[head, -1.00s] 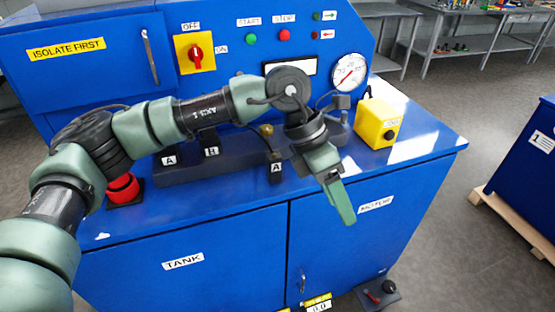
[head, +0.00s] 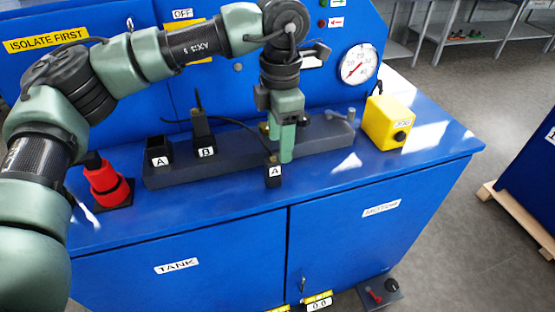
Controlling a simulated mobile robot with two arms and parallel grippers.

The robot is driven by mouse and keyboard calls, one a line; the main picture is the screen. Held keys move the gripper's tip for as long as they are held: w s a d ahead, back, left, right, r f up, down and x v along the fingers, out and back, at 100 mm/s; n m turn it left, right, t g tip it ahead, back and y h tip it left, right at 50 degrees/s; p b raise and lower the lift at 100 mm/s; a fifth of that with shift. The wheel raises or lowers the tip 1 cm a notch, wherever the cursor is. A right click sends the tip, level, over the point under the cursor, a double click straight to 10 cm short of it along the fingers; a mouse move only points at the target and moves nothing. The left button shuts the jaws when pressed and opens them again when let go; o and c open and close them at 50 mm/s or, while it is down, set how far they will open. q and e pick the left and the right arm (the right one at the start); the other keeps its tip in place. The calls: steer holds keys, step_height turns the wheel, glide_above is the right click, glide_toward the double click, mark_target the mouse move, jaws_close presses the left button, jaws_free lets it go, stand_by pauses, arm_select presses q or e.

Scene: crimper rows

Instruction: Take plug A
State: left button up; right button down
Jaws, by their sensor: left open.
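A small black plug with a white A label, plug A (head: 274,178), is upright at the front of a dark grey bar (head: 225,171) on the blue bench. A thin black cable runs behind it to the left. My left gripper (head: 281,150) points down just behind and beside plug A, its green fingers partly overlapping the bar. It is open, and I see nothing held in it. Whether a finger touches the plug I cannot tell. My right gripper is not in view.
On the bar's left are a black holder labelled A (head: 160,155) and a black piece labelled B (head: 203,142). A red and black device (head: 107,184) stands at left, a yellow box (head: 388,124) at right. The bench front (head: 225,200) is clear.

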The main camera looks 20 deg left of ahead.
mark_target(275, 158)
arm_select(q)
steer(key=f+p, duration=0.1)
steer(key=s+f, duration=0.1)
steer(key=f+p, duration=0.1)
steer(key=f, duration=0.1)
steer(key=shift+s+a+p, duration=0.25)
steer(key=shift+s+p, duration=0.05)
steer(key=shift+p, duration=0.05)
step_height(275, 158, down, 3)
steer(key=shift+a+r+p, duration=0.1)
steer(key=shift+r+p, duration=0.1)
steer(key=shift+p, duration=0.25)
steer(key=shift+w+f, duration=0.1)
steer(key=shift+f, duration=0.35)
steer(key=shift+c, duration=0.3)
steer(key=c, duration=1.1)
jaws_close()
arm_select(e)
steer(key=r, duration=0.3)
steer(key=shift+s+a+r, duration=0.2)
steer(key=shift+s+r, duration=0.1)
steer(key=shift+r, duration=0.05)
